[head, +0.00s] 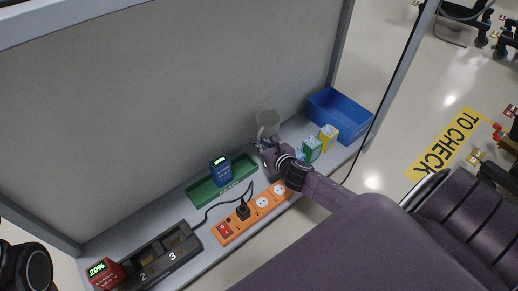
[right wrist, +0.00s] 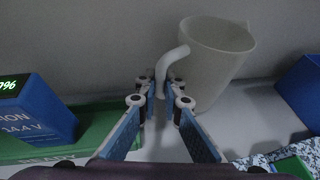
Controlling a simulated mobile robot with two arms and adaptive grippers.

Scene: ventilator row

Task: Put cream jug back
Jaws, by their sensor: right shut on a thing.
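The cream jug (head: 267,119) is at the back of the grey shelf, near the back panel, between the green tray and the blue bin. In the right wrist view the jug (right wrist: 215,62) shows its open rim and its handle toward my gripper. My right gripper (head: 259,144) is shut on the jug's handle; its fingertips (right wrist: 160,88) close around the handle's lower part. The jug leans slightly in the wrist view. I cannot tell whether its base touches the shelf. My left gripper is not in view.
A green tray (head: 203,195) holds a blue battery (head: 220,171). An orange power strip (head: 236,224), a charger (head: 180,252) and a red battery (head: 103,271) line the shelf. Small green (head: 312,149) and yellow (head: 328,137) boxes stand before the blue bin (head: 343,116).

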